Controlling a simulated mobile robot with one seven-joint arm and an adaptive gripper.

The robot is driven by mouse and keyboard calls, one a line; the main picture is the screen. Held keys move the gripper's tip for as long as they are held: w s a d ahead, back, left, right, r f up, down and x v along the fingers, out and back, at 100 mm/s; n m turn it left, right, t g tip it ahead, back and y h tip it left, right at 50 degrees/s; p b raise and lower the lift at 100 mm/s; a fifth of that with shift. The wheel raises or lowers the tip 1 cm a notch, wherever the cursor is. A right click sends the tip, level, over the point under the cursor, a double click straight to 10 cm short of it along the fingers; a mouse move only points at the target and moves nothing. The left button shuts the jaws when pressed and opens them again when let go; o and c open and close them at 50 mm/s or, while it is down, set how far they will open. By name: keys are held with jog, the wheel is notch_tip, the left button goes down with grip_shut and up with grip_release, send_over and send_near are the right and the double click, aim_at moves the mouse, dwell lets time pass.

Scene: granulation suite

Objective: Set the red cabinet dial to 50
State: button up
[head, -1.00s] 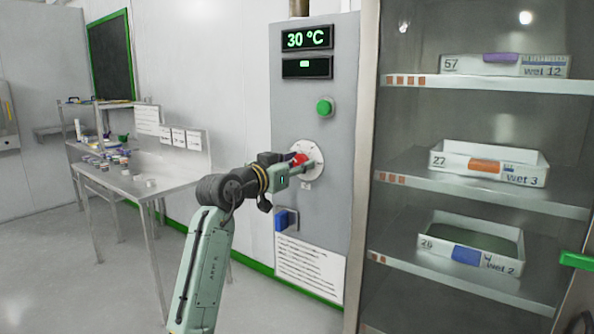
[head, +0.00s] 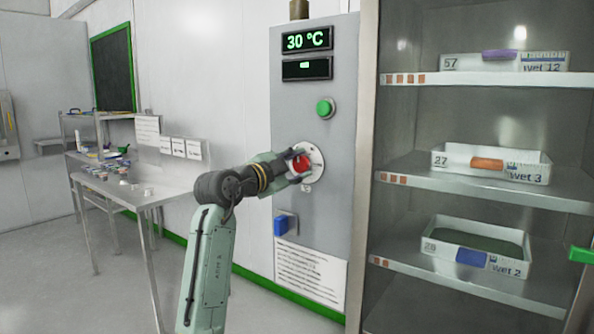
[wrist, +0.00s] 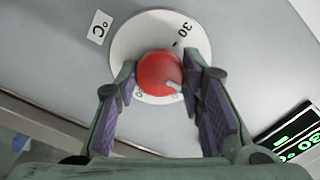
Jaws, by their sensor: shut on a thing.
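The red dial (head: 302,163) sits on a round white scale plate (head: 314,153) on the grey cabinet front. My gripper (head: 296,167) is shut on the dial, with one finger on each side of it. In the wrist view the red dial (wrist: 158,70) lies between the purple-padded fingers, and its pale pointer aims to the lower right. A 30 mark shows at the plate's upper right in that view; other numbers at the lower edge are partly hidden by the fingers. The cabinet display (head: 307,39) reads 30 °C.
A green button (head: 325,108) is above the dial and a blue switch (head: 281,223) below it. A notice (head: 311,276) hangs lower down. Glass-fronted shelves with labelled trays stand at the right. A steel table (head: 150,192) with small items stands at the left.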

jog(key=m+b, duration=0.1)
jog(key=m, duration=0.6)
dwell(0.5)
jog(key=o, duration=1.1)
jog(key=shift+o, duration=0.2)
jog(key=v, duration=1.2)
